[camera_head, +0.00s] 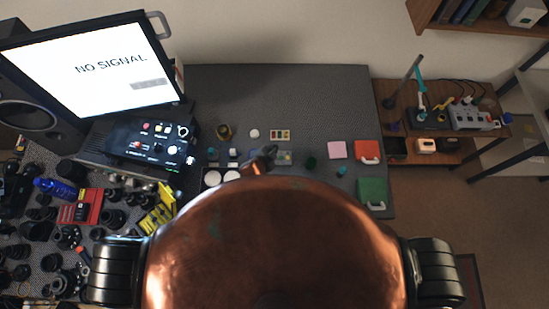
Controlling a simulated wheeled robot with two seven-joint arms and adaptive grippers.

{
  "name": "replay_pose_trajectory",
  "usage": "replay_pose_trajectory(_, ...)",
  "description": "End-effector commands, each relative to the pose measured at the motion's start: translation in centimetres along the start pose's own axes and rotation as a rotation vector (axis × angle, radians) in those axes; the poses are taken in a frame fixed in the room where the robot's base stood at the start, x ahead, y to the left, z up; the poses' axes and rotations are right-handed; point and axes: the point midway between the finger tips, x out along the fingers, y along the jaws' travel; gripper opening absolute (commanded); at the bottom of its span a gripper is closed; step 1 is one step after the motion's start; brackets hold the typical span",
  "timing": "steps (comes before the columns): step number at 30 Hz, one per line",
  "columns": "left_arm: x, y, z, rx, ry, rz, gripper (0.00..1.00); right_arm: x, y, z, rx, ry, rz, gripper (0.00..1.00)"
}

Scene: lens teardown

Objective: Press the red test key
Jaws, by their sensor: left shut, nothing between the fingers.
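A black control panel (118,133) stands below the monitor at the left of the head view. A small red key (146,128) shows on its upper part, beside other small coloured keys and round knobs. The panel is too small in the picture to read its labels. My left gripper (262,158) is shut and empty over the middle of the grey mat, well to the right of the panel and apart from it. My copper-coloured body hides most of the arm behind it. My right gripper does not show.
A monitor (90,65) reading "NO SIGNAL" stands behind the panel. Lens parts and a yellow rack (160,212) crowd the left bench. Small parts lie around my gripper on the grey mat (300,95), whose back is clear. Red (367,149) and green trays (372,188) are at right.

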Motion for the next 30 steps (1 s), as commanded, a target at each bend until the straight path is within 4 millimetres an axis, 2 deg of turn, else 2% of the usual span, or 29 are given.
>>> replay_pose_trajectory(1, 0.8, 0.6, 0.5, 0.001, 0.000, 0.001, 0.00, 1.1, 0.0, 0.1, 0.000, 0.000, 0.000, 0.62)
replay_pose_trajectory(12, 4.0, 3.0, 2.8, 0.000, -0.001, 0.002, 0.00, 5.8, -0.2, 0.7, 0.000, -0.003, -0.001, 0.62)
replay_pose_trajectory(19, 5.1, 3.8, 3.6, 0.000, 0.000, 0.001, 0.00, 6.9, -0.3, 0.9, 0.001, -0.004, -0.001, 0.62)
replay_pose_trajectory(30, 5.1, 3.8, 3.6, 0.000, 0.000, 0.001, 0.00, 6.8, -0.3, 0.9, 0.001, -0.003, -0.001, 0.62)
